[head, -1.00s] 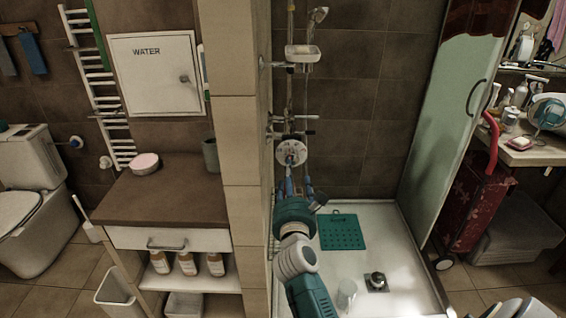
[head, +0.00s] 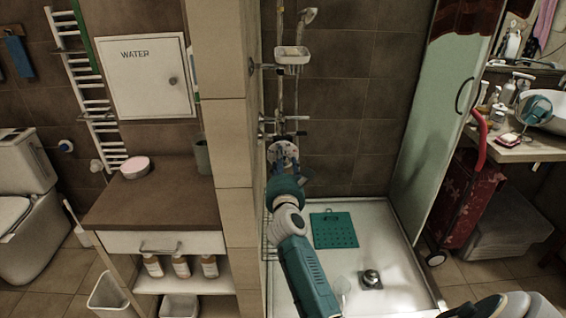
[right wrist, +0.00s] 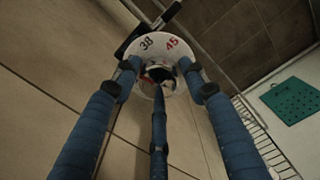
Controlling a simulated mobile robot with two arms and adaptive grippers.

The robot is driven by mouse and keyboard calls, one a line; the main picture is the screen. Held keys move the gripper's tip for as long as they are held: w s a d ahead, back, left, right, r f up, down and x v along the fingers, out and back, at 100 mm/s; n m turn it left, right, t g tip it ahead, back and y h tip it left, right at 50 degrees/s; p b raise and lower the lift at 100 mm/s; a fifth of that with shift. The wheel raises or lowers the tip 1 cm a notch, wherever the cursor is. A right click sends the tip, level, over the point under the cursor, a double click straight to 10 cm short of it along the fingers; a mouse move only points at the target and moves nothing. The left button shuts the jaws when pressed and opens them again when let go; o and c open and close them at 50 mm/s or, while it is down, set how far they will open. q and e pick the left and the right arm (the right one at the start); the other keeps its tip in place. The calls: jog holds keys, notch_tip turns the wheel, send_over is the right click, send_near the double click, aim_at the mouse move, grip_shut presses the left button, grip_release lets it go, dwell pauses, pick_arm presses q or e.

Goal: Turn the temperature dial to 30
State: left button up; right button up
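The temperature dial is a pale round disc (head: 281,149) on the shower wall fitting in the head view. The 30 mark cannot be seen. My right gripper (right wrist: 159,76) is at the dial, its blue fingers spread around the knob, with visible gaps at the two side fingertips. The lower finger overlaps the knob, and contact cannot be told. In the head view my right wrist hides the lower part of the dial.
A tiled partition edge (head: 219,120) stands close to the left of my right arm. A soap dish (head: 292,56) and bars are above the dial. A wire rack (right wrist: 272,150) is beside the gripper. The shower tray (head: 385,240) holds a green mat (head: 334,230).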

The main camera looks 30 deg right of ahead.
jog(key=c, duration=0.6)
jog(key=shift+n+p, duration=0.3)
jog(key=shift+p, duration=0.25)
jog(key=shift+f, duration=0.2)
jog(key=o, duration=1.1)
jog(key=shift+r, duration=0.1)
jog(key=v, duration=1.2)
